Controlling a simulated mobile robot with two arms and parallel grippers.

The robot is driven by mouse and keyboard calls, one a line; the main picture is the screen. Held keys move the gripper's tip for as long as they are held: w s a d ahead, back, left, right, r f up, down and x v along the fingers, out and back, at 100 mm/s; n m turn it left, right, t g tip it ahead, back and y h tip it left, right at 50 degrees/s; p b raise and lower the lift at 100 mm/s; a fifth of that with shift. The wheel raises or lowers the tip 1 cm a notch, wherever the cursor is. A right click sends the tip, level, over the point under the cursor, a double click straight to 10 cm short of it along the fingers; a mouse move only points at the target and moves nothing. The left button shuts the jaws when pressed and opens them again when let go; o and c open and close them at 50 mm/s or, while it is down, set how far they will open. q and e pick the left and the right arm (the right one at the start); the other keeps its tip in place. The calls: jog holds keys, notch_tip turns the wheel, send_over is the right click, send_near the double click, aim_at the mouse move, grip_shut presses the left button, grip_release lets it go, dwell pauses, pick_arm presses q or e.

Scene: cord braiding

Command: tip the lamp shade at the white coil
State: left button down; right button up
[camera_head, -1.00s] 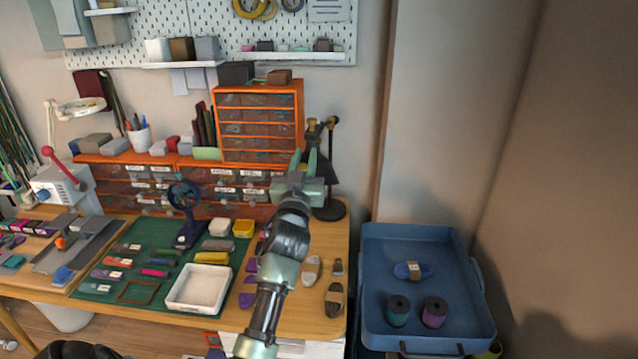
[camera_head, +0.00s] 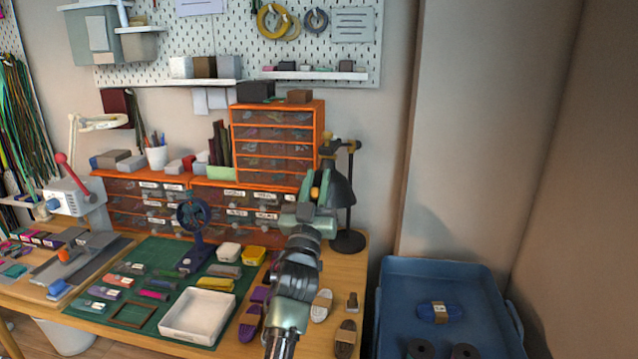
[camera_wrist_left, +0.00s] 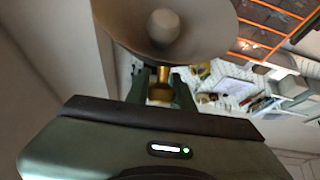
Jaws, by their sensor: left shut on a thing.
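The lamp stands at the back right of the table, with a dark shade (camera_head: 341,190), a thin post and a round base (camera_head: 347,242). My left gripper (camera_head: 319,184) is at the shade's left side. In the left wrist view its fingers (camera_wrist_left: 160,88) are shut on the brass neck of the shade, and the shade's pale inside (camera_wrist_left: 205,25) and round bulb (camera_wrist_left: 163,26) face the camera. The white coil (camera_head: 321,305) lies on the table in front of the lamp, right of my left forearm. My right gripper is not in view.
A dark coil (camera_head: 346,338) and a small piece (camera_head: 352,302) lie near the white coil. Purple coils (camera_head: 250,322) lie left of my arm. An orange drawer cabinet (camera_head: 320,125) stands behind. A blue tray (camera_head: 440,267) is at the right.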

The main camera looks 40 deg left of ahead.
aim_at(314, 198)
pick_arm(q)
jog(key=c, duration=1.2)
grip_release()
jog(key=shift+c, duration=0.2)
jog(key=shift+s+d+f, duration=0.15)
jog(key=shift+s+f, duration=0.05)
jog(key=v, duration=0.3)
jog(key=shift+w+f+b, duration=0.1)
jog(key=shift+b, duration=0.3)
jog(key=s+d+p, duration=0.2)
jog(key=s+d, duration=0.4)
jog(key=s, duration=0.4)
jog(key=shift+r, duration=0.3)
